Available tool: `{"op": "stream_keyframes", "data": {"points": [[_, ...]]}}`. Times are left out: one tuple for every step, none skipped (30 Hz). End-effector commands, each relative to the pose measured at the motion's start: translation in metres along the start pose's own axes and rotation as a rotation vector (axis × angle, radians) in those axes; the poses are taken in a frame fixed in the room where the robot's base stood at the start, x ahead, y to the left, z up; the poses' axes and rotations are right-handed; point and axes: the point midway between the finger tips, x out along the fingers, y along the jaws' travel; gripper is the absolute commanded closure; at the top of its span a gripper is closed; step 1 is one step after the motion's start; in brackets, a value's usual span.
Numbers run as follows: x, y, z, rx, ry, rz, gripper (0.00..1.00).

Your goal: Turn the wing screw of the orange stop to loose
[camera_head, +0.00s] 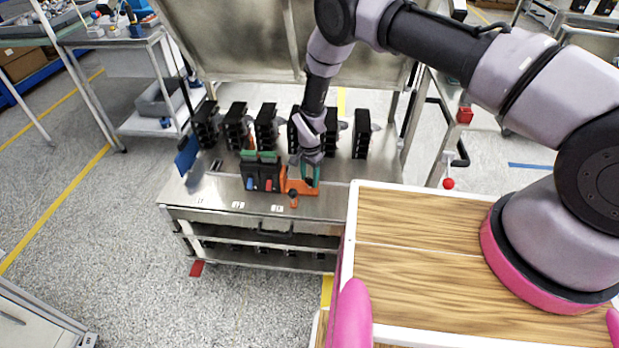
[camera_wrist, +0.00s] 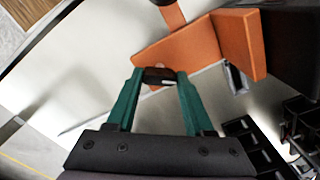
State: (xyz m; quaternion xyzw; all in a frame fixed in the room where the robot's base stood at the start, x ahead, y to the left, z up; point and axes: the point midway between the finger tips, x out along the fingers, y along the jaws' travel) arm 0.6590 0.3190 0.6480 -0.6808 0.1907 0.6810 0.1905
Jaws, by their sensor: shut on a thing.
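The orange stop (camera_head: 297,186) sits on the metal bench top, at the right side of a black block with a red and a blue lever. In the wrist view the orange stop (camera_wrist: 188,48) shows as a flat plate with an upright wall on the right. My gripper (camera_head: 309,173) points down over it. In the wrist view the teal fingers of my gripper (camera_wrist: 158,77) are shut on the small dark wing screw (camera_wrist: 160,75) at the plate's edge. The fingers partly hide the screw, and I cannot tell its turn angle.
The black breaker block (camera_head: 262,172) with green tops stands directly left of the stop. Several black units (camera_head: 265,130) stand in a row behind. A small orange knob (camera_head: 294,198) lies in front of the stop. The bench front (camera_head: 215,200) has clear room at the left.

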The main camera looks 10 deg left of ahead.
Motion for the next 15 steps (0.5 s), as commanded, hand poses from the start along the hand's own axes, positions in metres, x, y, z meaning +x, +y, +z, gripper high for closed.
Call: {"op": "stream_keyframes", "data": {"points": [[-0.0008, -0.0009, -0.0006, -0.044, 0.000, -0.002, 1.00], [-0.0008, -0.0010, -0.0005, -0.072, 0.000, -0.002, 1.00], [-0.0008, -0.0010, -0.0003, -0.110, 0.000, -0.002, 1.00], [-0.0009, -0.0011, -0.0003, -0.140, 0.000, -0.002, 1.00], [-0.0009, -0.0011, -0.0002, -0.168, 0.000, -0.002, 1.00], [-0.0009, -0.0012, -0.0003, -0.206, 0.000, -0.002, 1.00], [-0.0009, -0.0012, -0.0004, -0.234, 0.001, -0.002, 1.00], [-0.0009, -0.0011, -0.0005, -0.263, 0.001, -0.002, 1.00], [-0.0010, -0.0012, -0.0006, -0.300, 0.001, -0.002, 1.00], [-0.0010, -0.0012, -0.0006, -0.329, 0.001, -0.002, 1.00], [-0.0010, -0.0011, -0.0007, -0.357, 0.001, -0.002, 1.00], [-0.0010, -0.0012, -0.0006, -0.395, 0.001, -0.002, 1.00], [-0.0010, -0.0012, -0.0005, -0.423, 0.000, -0.003, 1.00], [-0.0010, -0.0012, -0.0005, -0.452, 0.000, -0.003, 1.00], [-0.0010, -0.0012, -0.0006, -0.491, 0.001, -0.002, 1.00]]}}
